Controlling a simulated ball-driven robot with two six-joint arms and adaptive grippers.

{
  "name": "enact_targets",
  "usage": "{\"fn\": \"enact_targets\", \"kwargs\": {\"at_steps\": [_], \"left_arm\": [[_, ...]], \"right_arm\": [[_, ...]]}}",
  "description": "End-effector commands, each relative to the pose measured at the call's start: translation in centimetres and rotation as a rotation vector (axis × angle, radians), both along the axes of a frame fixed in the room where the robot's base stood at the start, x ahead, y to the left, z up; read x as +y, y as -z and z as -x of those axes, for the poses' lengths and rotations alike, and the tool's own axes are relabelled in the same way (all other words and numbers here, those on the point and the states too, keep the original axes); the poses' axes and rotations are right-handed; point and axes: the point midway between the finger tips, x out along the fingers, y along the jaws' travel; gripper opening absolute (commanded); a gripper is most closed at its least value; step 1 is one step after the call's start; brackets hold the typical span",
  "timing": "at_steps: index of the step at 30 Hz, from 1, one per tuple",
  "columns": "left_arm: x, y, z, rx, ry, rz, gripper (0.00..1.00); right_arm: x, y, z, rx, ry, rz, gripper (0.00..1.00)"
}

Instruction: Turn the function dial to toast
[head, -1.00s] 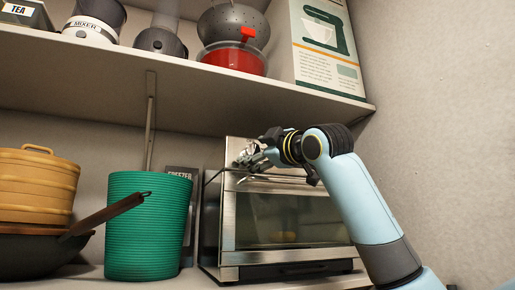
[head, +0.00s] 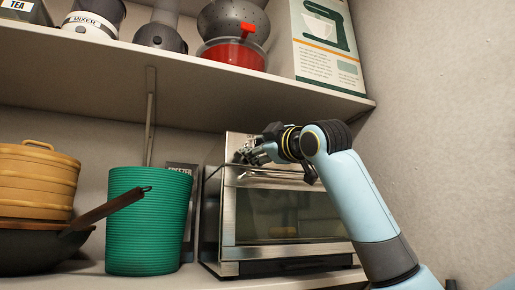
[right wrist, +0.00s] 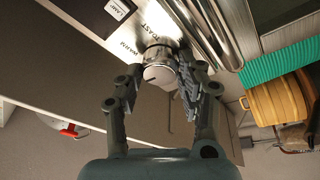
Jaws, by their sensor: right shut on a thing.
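The toaster oven (head: 243,238) stands on the lower shelf with its glass door shut. My right gripper (head: 250,152) reaches to the upper part of its front, where the fingers hide the dial in the head view. In the right wrist view the silver round function dial (right wrist: 158,63) sits between the two fingers of my right gripper (right wrist: 163,74), which is shut on it. The words TOAST and WARM are printed on the panel beside the dial. The dial has a dark mark, but its exact setting is hard to tell. My left gripper is not in view.
A green ribbed bin (head: 148,222) stands left of the oven, with a pan (head: 35,250) and stacked yellow steamers (head: 38,180) further left. An upper shelf (head: 190,95) with several kitchen items hangs above. A wall is close on the right.

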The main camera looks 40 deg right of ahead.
Motion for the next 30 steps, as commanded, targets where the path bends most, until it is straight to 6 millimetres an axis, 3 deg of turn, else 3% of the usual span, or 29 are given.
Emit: {"fn": "enact_targets", "kwargs": {"at_steps": [30], "left_arm": [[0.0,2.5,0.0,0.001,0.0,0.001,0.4]], "right_arm": [[0.6,0.3,-0.2,-0.212,-0.001,-0.895,0.06]]}}
